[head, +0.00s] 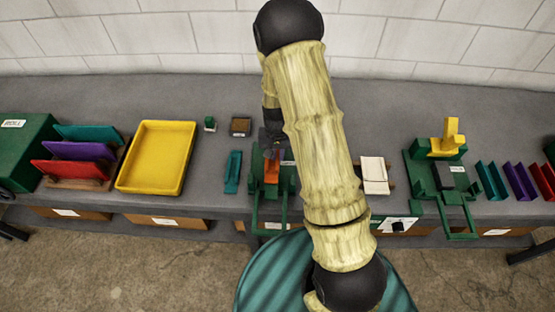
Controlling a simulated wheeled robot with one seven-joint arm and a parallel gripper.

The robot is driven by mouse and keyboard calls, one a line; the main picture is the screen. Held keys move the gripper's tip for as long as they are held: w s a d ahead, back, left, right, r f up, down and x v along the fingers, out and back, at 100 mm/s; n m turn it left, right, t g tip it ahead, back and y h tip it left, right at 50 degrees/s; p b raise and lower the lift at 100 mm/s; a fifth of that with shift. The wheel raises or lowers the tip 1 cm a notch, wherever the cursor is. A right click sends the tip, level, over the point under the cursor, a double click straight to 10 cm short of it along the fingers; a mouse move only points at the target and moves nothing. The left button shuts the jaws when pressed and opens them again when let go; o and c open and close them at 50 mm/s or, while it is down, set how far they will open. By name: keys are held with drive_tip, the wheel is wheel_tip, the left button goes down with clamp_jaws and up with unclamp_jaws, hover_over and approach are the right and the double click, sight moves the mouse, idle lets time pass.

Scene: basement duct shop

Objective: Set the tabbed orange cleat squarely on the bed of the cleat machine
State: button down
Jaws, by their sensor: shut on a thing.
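The orange cleat (271,172) is small and partly hidden. It stands within the outline of a green machine (255,211) with a frame reaching toward the front edge of the bench. My gripper (272,153) is dark, points down and is shut on the orange cleat from above. My arm covers the right side of this machine. I cannot tell whether the cleat touches the bed or sits square to it; its tab is not clear.
A second green machine (418,176) with a yellow part stands to the right. A teal channel piece (233,172) lies just left of the cleat. A yellow tray (155,184) and upright coloured panels (88,150) are farther left. Several coloured channels (518,181) lie far right. The grey bench behind is mostly clear.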

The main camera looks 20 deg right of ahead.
sight(278, 156)
drive_tip(key=shift+f+p, duration=0.55)
drive_tip(key=shift+f, duration=1.35)
drive_tip(key=shift+f, duration=0.1)
drive_tip(key=c, duration=1.5)
unclamp_jaws()
drive_tip(key=shift+w+r+b, duration=0.15)
drive_tip(key=shift+r+b, duration=0.25)
drive_tip(key=shift+r, duration=0.45)
wheel_tip(278, 156, up, 11)
drive_tip(key=b, duration=0.3)
drive_tip(key=shift+a+f, duration=0.1)
drive_tip(key=shift+f, duration=0.1)
drive_tip(key=shift+s, duration=0.2)
